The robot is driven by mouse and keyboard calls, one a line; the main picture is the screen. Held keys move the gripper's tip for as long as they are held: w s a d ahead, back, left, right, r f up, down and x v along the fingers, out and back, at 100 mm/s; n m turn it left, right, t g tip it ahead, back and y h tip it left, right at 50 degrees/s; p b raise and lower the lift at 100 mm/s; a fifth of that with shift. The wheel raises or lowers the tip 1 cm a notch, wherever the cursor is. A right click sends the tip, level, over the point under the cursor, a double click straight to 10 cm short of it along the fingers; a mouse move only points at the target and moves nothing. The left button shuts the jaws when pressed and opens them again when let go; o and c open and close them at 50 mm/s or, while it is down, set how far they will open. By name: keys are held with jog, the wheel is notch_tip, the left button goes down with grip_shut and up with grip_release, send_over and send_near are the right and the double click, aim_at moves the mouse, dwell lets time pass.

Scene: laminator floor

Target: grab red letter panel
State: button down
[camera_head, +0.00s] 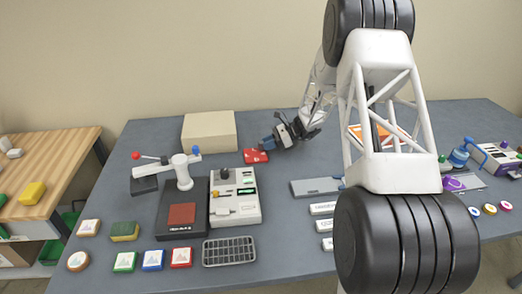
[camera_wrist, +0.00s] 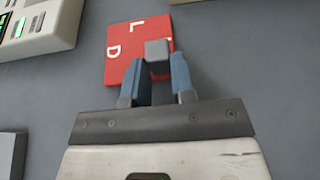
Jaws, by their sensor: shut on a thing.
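A grey block, like a small knob, stands up from the panel between my fingers. My gripper (camera_wrist: 158,62) is shut on the red letter panel at this block, and the fingers cover part of the panel's near edge. In the head view my gripper (camera_head: 273,143) reaches the panel from the right.
The beige box (camera_head: 209,131) stands behind and left of the panel. A cream device with buttons (camera_head: 235,196) and a press (camera_head: 180,205) stand in front left. A grey flat plate (camera_head: 316,188) lies to the right. Bare table surrounds the panel.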

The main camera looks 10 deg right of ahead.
jog(key=shift+r, duration=0.1)
notch_tip(320, 180, up, 18)
dwell(0.7)
jog(key=shift+a, duration=0.1)
dwell(0.5)
